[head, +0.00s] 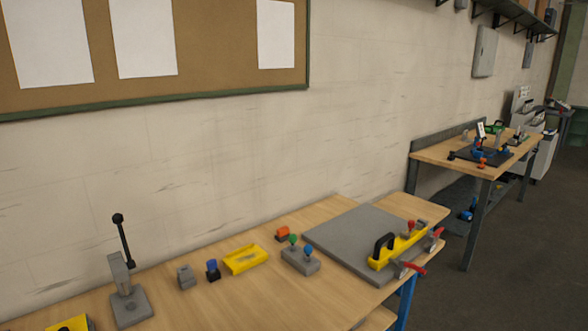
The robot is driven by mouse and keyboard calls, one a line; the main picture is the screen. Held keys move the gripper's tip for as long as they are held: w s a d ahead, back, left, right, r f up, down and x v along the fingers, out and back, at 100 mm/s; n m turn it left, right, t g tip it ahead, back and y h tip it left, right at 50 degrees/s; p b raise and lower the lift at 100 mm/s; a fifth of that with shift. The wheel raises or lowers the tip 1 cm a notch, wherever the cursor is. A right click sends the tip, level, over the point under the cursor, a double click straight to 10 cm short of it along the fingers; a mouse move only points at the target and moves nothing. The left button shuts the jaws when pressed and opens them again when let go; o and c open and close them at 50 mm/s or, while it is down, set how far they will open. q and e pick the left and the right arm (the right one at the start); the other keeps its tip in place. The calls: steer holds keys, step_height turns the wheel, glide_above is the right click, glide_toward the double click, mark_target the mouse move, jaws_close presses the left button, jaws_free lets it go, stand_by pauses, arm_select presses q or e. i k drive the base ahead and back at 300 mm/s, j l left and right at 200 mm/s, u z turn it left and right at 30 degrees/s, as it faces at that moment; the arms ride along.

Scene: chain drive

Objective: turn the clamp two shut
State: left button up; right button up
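Two clamps with red handles sit at the right end of the near workbench, by the edge of a grey plate (345,238). The nearer clamp (409,268) is at the plate's front corner. The farther clamp (433,239) is a little behind it to the right. I cannot tell which is clamp two, nor whether either is open or shut. A yellow fixture (397,250) with a black handle and a red knob lies on the plate beside them. Neither of my grippers is in view.
On the wooden bench (250,295) stand a grey lever press (128,300), a yellow tray (245,259), a grey block with green and blue knobs (300,261), and small blue and grey parts. A second bench (480,160) stands farther back. The floor (500,280) on the right is clear.

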mark_target(432, 238)
steer(key=i+l+u, duration=0.1)
steer(key=i+l, duration=0.15)
steer(key=l, duration=0.25)
steer(key=i+l, duration=0.2)
steer(key=l, duration=0.3)
steer(key=i+l+u, duration=0.15)
steer(key=l, duration=0.35)
steer(key=i+l, duration=0.3)
steer(key=l, duration=0.2)
steer(key=i+l+u, duration=0.15)
steer(key=l, duration=0.4)
steer(key=i+l+u, duration=0.1)
steer(key=l, duration=0.45)
steer(key=i+l, duration=0.25)
steer(key=l, duration=0.3)
steer(key=i+l+u, duration=0.15)
steer(key=l, duration=0.4)
